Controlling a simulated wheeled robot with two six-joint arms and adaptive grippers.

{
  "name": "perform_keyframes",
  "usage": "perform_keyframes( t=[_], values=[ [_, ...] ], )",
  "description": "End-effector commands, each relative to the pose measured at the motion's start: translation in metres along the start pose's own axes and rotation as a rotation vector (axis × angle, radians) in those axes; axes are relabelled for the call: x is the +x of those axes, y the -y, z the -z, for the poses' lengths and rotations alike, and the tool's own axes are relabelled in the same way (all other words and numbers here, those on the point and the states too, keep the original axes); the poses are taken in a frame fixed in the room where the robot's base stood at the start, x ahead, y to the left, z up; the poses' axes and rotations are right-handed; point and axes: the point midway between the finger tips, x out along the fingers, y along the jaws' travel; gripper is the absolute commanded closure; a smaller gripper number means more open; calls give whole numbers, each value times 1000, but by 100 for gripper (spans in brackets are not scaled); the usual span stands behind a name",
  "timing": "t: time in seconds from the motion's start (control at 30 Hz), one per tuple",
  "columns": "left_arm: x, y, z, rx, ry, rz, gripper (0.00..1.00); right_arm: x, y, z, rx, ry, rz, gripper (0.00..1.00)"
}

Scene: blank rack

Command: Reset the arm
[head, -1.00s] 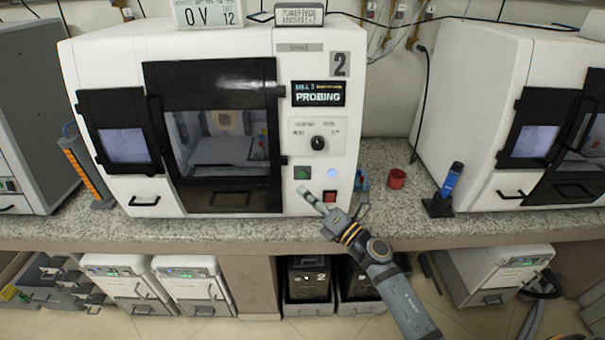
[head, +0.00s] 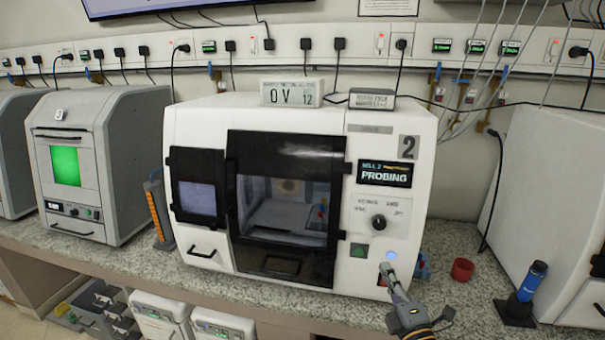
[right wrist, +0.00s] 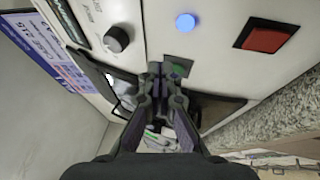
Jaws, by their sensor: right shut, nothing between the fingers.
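My right gripper (head: 386,270) is shut and empty, in front of the lower control panel of the white mill (head: 205,130) marked 2. In the head view its tips show just below the blue light (head: 391,256) and partly over the red button (head: 382,281). In the right wrist view the closed fingers (right wrist: 155,72) show beside the green button (right wrist: 178,66), with the blue light (right wrist: 185,22) and red button (right wrist: 265,35) to the right. I cannot tell whether the tips touch the panel. The screen reads PROBING (head: 385,174). My left gripper is not in view.
A red cup (head: 462,269) and a blue cylinder on a black stand (head: 533,280) are on the granite counter, right of the mill. Another white machine (head: 555,190) stands at the right. A grey machine with a green window (head: 100,165) stands at the left.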

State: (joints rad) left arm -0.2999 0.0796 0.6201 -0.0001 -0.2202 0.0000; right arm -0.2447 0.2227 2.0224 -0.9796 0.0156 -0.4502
Motion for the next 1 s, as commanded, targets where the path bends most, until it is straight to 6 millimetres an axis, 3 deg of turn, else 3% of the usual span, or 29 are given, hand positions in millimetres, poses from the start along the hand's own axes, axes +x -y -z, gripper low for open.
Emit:
perform_keyframes(
  t=[0.1, 0.23, 0.43, 0.7, 0.73, 1.0],
  values=[
    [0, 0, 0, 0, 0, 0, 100, -40, 30, -48, 397, 337, 173, 100],
    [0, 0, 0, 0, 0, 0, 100, -99, 78, -60, 750, 631, 400, 100],
    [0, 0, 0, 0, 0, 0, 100, -181, 120, -29, 1058, 909, 707, 100],
    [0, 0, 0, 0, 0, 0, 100, -269, 128, 27, 1250, 1137, 1062, 100],
    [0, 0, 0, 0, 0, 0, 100, -278, 127, 33, 1263, 1159, 1101, 100],
    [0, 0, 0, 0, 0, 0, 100, -285, 229, 29, 1249, 1199, 1127, 100]
  ],
)
